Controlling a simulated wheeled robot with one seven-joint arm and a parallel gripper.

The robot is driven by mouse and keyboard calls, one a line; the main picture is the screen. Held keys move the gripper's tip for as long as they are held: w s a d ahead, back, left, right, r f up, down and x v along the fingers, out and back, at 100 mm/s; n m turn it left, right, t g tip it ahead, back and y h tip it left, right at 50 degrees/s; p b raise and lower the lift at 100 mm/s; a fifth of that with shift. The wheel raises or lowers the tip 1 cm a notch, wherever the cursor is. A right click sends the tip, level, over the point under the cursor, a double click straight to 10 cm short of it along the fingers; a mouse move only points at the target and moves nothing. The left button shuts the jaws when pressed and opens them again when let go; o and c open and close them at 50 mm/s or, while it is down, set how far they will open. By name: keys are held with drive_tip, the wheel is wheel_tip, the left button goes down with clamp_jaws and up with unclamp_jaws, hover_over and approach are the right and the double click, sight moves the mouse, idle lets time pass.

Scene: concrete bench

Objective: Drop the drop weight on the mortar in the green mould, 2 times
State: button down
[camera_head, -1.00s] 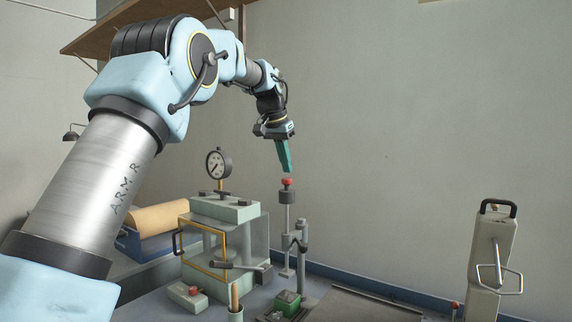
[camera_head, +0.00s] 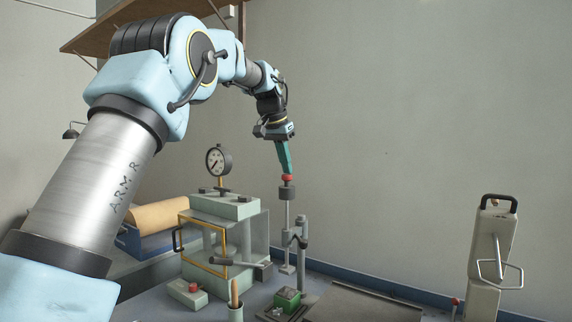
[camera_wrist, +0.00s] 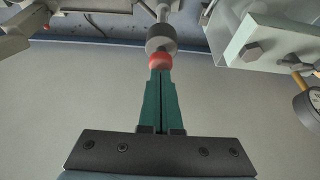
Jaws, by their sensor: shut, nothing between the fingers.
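The drop weight (camera_head: 287,193) is a dark cylinder with a red knob (camera_head: 288,178) on top, on an upright rod beside a grey stand. The green mould (camera_head: 288,298) sits on a dark base below the rod; the mortar inside cannot be made out. My gripper (camera_head: 287,171) points down with its green fingers closed, tips right at the red knob. In the wrist view the shut fingers (camera_wrist: 160,75) meet the red knob (camera_wrist: 160,61), with the dark weight (camera_wrist: 160,45) just beyond. Nothing shows between the fingers. Whether the tips touch the knob cannot be told for sure.
A pale green press (camera_head: 222,207) with a dial gauge (camera_head: 219,161) stands left of the rod. A pot with a wooden handle (camera_head: 236,311) is in front. A tall device with a black handle (camera_head: 492,250) stands at right. A dark tray (camera_head: 365,303) lies between.

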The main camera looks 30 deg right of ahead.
drive_tip(key=shift+f, duration=0.35)
wheel_tip(320, 180, up, 4)
drive_tip(key=p, duration=0.4)
drive_tip(key=shift+r, duration=0.2)
drive_tip(key=shift+f, duration=0.1)
